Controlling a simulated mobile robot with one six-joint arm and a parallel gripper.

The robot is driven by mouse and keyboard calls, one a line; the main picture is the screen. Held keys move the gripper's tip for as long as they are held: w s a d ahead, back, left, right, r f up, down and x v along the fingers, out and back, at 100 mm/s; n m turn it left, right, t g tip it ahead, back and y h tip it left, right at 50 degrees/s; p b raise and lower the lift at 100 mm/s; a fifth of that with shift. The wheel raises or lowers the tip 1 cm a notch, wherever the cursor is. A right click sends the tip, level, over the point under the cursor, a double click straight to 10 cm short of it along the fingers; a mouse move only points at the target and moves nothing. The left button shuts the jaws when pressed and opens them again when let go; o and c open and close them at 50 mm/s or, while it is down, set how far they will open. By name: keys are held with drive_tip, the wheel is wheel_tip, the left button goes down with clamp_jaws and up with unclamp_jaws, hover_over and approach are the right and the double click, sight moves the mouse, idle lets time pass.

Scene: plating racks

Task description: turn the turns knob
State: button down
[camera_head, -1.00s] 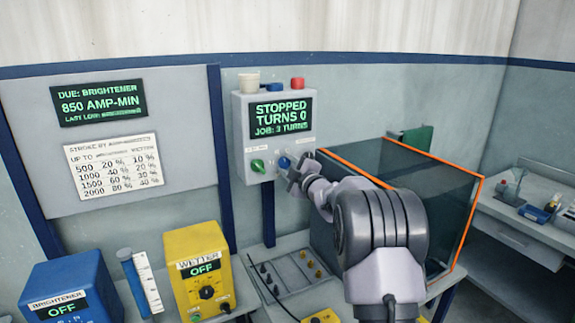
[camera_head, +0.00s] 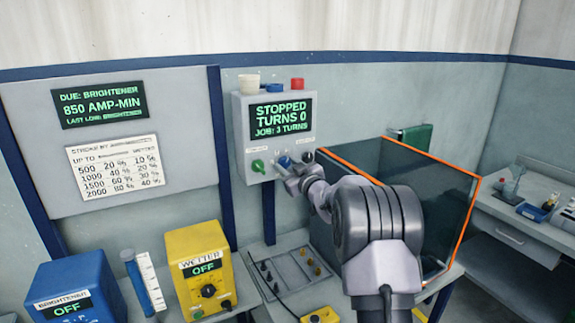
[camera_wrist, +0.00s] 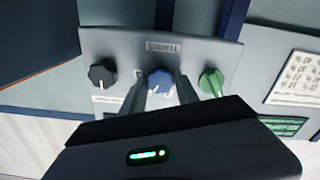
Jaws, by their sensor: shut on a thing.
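The turns knob is the blue knob (camera_wrist: 160,80) in the middle of the control box's lower row, under an upside-down label reading TURNS in the wrist view. My gripper (camera_wrist: 162,92) is shut on it, one finger on each side. In the head view my gripper (camera_head: 287,166) is at the blue knob (camera_head: 284,161), whose front it partly hides. The control box (camera_head: 240,132) has a display (camera_head: 281,117) reading STOPPED, TURNS 0, JOB: 3 TURNS.
A green knob (camera_head: 258,166) and a black knob (camera_wrist: 103,74) flank the blue one closely. An orange-edged clear tank (camera_head: 440,195) stands right of the box. Yellow WETTER (camera_head: 205,240) and blue BRIGHTENER (camera_head: 60,275) units stand at lower left.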

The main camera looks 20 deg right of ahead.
drive_tip(key=shift+f+m, duration=0.1)
drive_tip(key=shift+m, duration=0.3)
drive_tip(key=c, duration=0.9)
unclamp_jaws()
drive_tip(key=s, duration=1.1)
drive_tip(key=s+p, duration=0.1)
drive_tip(key=s, duration=0.5)
drive_tip(key=shift+s+d, duration=0.25)
drive_tip(key=shift+d, duration=0.05)
